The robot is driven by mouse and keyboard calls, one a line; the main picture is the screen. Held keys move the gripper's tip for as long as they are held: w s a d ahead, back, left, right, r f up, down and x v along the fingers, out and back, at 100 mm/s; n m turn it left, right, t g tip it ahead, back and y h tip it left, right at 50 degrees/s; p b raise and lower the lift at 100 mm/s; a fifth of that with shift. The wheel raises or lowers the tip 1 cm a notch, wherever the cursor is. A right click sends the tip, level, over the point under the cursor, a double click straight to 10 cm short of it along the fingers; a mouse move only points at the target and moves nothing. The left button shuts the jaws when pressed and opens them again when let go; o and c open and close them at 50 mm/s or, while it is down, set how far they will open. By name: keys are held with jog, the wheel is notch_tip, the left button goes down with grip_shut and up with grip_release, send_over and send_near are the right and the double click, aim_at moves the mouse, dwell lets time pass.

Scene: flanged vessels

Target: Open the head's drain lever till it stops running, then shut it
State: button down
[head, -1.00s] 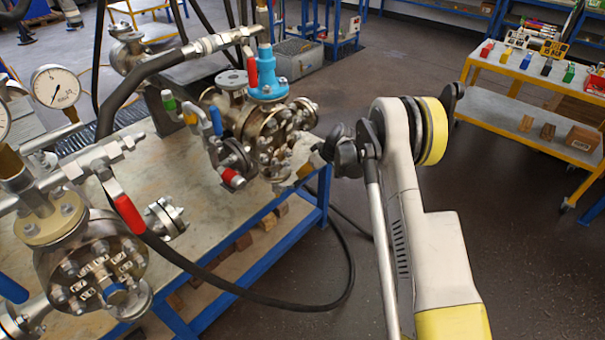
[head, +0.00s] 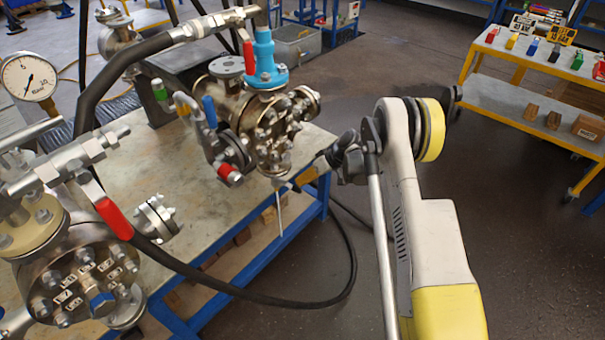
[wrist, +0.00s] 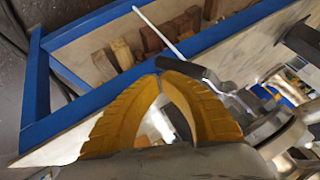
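The flanged vessel (head: 265,118) stands near the bench's right end, its bolted head facing my arm. A thin pale stream (head: 280,212) falls from the small outlet under the head, past the bench edge; it also shows in the wrist view (wrist: 160,32). A dark drain lever (wrist: 205,75) lies just beyond my fingertips in the wrist view. My gripper (wrist: 164,67) has its yellow fingers arched with the tips together at the lever's end; I cannot tell whether they touch it. In the head view my gripper (head: 304,181) is small and partly hidden beside the outlet.
Red (head: 248,55), blue (head: 209,110) and red-tipped (head: 229,174) handles crowd the vessel. A second vessel (head: 85,275) with a red lever (head: 115,219) stands front left. A black hose (head: 300,301) loops past the blue bench frame (head: 245,264).

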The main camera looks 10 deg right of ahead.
aim_at(299, 191)
jog(key=shift+s+a+f, duration=0.3)
jog(key=shift+a+f, duration=0.1)
jog(key=shift+f, duration=0.15)
jog(key=shift+s+a+f, duration=0.3)
jog(key=shift+a+f, duration=0.05)
jog(key=shift+f, duration=0.15)
jog(key=shift+s+a+f, duration=0.6)
jog(key=shift+a+f, duration=0.05)
jog(key=shift+a, duration=0.2)
jog(key=shift+w, duration=0.1)
